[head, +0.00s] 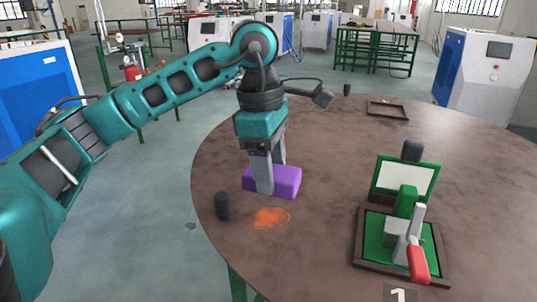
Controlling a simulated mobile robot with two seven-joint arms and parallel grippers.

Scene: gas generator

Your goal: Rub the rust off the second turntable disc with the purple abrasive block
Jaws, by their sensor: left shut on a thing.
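The purple abrasive block (285,183) is at the left part of the round brown table (330,130). My left gripper (266,185) points down and is shut on the block, its fingers on either side of it. The block is at or just above the table surface; I cannot tell whether it touches. An orange rust patch (271,217) lies on the table top just in front of the block, apart from it. No separate turntable disc can be told from the round top. My right gripper is not in view.
A small black cylinder (222,206) stands left of the rust patch. A green fixture with a red-handled clamp (417,262) sits in a dark tray (357,250) at the right. An empty dark tray (388,109) lies at the back. The table's middle is clear.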

